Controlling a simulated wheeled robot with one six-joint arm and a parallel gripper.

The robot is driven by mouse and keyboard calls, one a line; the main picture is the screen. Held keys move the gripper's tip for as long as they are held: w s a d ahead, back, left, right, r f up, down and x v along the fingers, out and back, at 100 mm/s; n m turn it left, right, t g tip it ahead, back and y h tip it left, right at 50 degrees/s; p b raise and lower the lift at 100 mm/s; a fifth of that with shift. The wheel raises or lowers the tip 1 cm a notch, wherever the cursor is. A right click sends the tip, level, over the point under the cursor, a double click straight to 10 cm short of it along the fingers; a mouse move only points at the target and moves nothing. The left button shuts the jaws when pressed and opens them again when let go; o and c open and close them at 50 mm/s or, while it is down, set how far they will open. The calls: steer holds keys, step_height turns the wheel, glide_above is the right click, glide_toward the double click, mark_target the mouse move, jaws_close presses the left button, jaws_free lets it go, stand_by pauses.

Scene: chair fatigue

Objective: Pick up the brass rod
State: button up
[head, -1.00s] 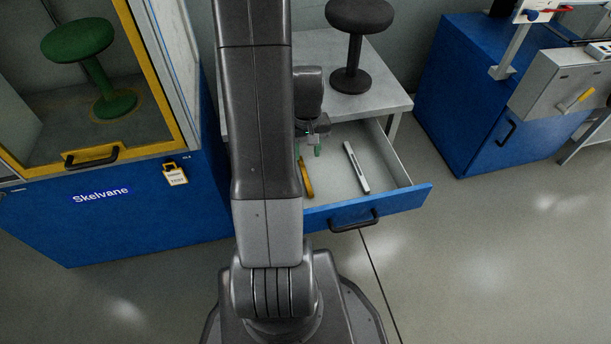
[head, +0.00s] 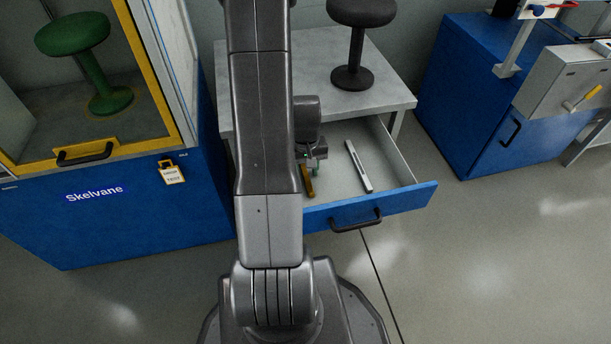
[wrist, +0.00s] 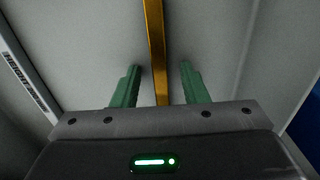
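The brass rod (head: 308,181) lies in the open drawer (head: 338,186), near its left side and partly behind my arm in the head view. In the wrist view the brass rod (wrist: 156,50) runs lengthwise between the two green fingers of my gripper (wrist: 161,78). The fingers stand apart, with a gap on each side of the rod. In the head view my gripper (head: 313,168) is low in the drawer, over the rod's far part. Whether the fingertips touch the drawer floor is hard to tell.
A silver bar (head: 358,166) with a dark marking lies to the right in the drawer. The drawer's blue front (head: 400,205) and side walls surround the space. A dark stool (head: 354,50) stands on the table above. A blue cabinet (head: 140,215) is on the left.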

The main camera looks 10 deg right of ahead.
jaws_close()
